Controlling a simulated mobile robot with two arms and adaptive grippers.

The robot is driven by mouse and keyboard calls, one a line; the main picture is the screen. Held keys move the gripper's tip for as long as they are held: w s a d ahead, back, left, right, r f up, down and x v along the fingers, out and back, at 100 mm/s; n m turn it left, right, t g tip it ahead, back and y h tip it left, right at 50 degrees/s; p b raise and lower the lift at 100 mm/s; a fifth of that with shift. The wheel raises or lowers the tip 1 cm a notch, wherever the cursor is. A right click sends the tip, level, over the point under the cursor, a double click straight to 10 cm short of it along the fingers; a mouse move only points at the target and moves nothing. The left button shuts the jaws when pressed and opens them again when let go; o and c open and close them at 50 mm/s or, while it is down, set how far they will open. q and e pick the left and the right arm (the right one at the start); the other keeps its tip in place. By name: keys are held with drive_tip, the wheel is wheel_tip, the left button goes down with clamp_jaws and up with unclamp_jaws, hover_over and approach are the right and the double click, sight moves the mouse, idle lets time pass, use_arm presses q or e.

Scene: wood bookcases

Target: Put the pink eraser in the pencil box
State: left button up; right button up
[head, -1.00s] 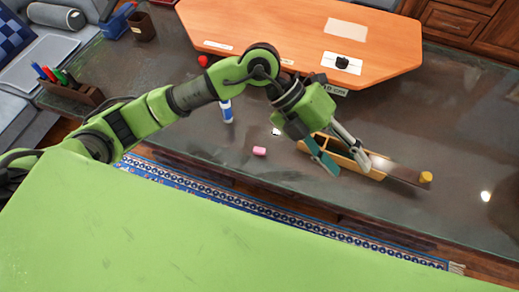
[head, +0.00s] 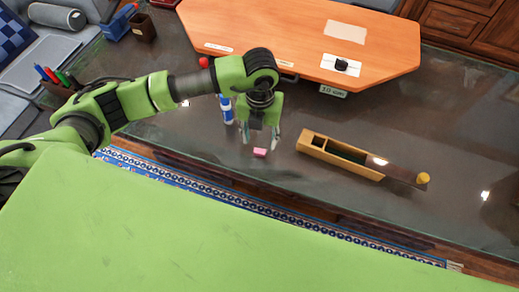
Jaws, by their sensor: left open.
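The pink eraser (head: 260,152) lies on the dark glossy table in the head view. My left gripper (head: 260,143) points down at it, with its two fingers apart, one on each side of the eraser as seen from above. I cannot tell how high the fingertips are over the table. The wooden pencil box (head: 312,152) lies to the right of the gripper. Its left part is open and shows compartments, and its lid sticks out to the right, with a yellow knob (head: 423,178) at the end. My right gripper is not in view.
A blue and white tube (head: 227,110) stands just left of the gripper. A large orange board (head: 290,35) fills the back of the table. A pen holder with pens (head: 55,88) is at the far left. The table right of the pencil box is clear.

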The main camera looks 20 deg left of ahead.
sight(260, 149)
use_arm(q)
wheel_tip(260, 149, down, 5)
drive_tip(key=shift+w+r+p, duration=0.1)
drive_tip(key=shift+p, duration=0.85)
drive_tip(key=shift+f, duration=0.45)
drive_tip(key=c, duration=1)
drive_tip(key=shift+r, duration=0.1)
